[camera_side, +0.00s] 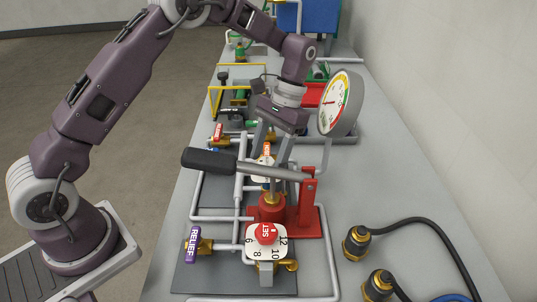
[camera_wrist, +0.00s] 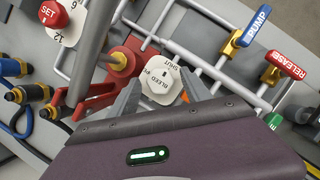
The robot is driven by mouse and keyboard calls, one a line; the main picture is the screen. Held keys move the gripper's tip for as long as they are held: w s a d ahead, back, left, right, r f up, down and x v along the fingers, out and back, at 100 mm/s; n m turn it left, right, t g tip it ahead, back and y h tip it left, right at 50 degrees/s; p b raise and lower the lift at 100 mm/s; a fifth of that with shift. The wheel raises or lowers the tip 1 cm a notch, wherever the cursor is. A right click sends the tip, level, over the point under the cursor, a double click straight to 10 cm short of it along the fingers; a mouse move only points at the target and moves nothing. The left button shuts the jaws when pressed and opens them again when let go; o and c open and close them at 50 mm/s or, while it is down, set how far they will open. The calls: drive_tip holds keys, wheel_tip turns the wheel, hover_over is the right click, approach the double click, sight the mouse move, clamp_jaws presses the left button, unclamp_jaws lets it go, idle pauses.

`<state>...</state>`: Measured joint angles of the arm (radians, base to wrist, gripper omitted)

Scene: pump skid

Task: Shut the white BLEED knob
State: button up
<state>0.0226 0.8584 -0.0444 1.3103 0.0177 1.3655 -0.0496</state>
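My gripper (camera_wrist: 160,78) is open, with one grey finger on each side of the knob. I cannot tell whether either finger touches it. In the side view my gripper (camera_side: 271,156) points down at the knob (camera_side: 262,174), which is partly hidden by the fingers and the pump lever.
A pump lever with a black grip (camera_side: 209,160) crosses close in front of my gripper. A pressure gauge (camera_side: 340,103) stands to its right. A red SET knob (camera_side: 266,233) and purple RELIEF handle (camera_side: 193,245) are nearer. PUMP (camera_wrist: 250,30) and RELEASE (camera_wrist: 284,62) handles lie beyond.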

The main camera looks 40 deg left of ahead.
drive_tip(key=v, duration=0.7)
wheel_tip(320, 180, up, 13)
drive_tip(key=t, duration=0.5)
hover_over(266, 160)
drive_tip(key=s, duration=0.8)
drive_tip(key=s+a+f+t, duration=0.1)
drive_tip(key=s+t, duration=0.4)
drive_tip(key=s, duration=1.1)
drive_tip(key=shift+s+a+f, duration=0.15)
drive_tip(key=shift+a+f, duration=0.2)
drive_tip(key=shift+f, duration=0.35)
